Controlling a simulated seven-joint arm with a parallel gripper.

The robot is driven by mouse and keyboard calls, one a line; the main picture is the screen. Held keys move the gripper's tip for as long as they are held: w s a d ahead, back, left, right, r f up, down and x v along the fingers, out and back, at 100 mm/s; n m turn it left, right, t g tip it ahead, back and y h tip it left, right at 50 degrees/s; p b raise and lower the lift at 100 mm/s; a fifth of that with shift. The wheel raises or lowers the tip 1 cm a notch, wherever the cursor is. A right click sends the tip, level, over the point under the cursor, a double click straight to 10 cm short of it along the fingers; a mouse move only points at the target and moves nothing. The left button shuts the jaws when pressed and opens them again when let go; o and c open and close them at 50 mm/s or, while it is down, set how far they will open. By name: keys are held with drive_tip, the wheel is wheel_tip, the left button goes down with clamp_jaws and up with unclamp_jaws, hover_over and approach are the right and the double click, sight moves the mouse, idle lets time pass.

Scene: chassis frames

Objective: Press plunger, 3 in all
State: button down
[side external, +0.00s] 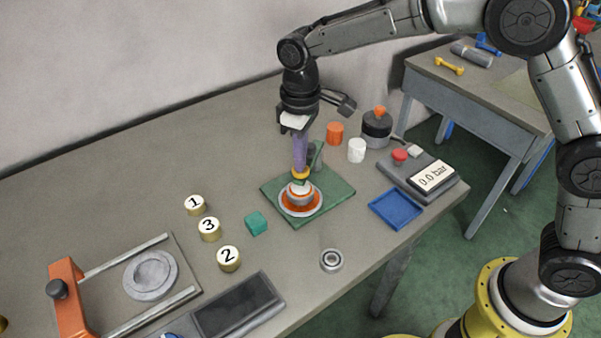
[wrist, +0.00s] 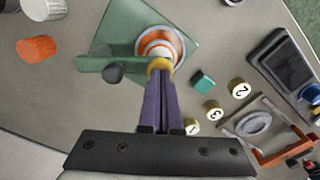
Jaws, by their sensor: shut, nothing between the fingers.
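A round orange-and-white stepped piece, which looks like the plunger (side external: 301,199), stands on a green base plate (side external: 335,203). It also shows in the wrist view (wrist: 158,43), where the fingertips partly cover its near side. My gripper (side external: 300,174) points down with its purple fingers together and nothing between them. A yellow band shows at the fingertips, right over the plunger; I cannot tell whether they touch it. In the wrist view the shut fingers (wrist: 159,68) end at the plunger's near edge. A grey box with a display (side external: 432,176) reads 0.0 bar.
A green upright bracket (wrist: 108,64) stands beside the plunger. Brass weights marked 1, 3 and 2 (side external: 209,229) and a teal cube (side external: 256,223) lie left. A blue tray (side external: 398,209), a bearing (side external: 331,260), and orange (side external: 335,132) and white (side external: 357,151) cylinders surround the plate.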

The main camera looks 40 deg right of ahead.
drive_tip(key=shift+r, duration=1.2)
drive_tip(key=shift+r, duration=2.5)
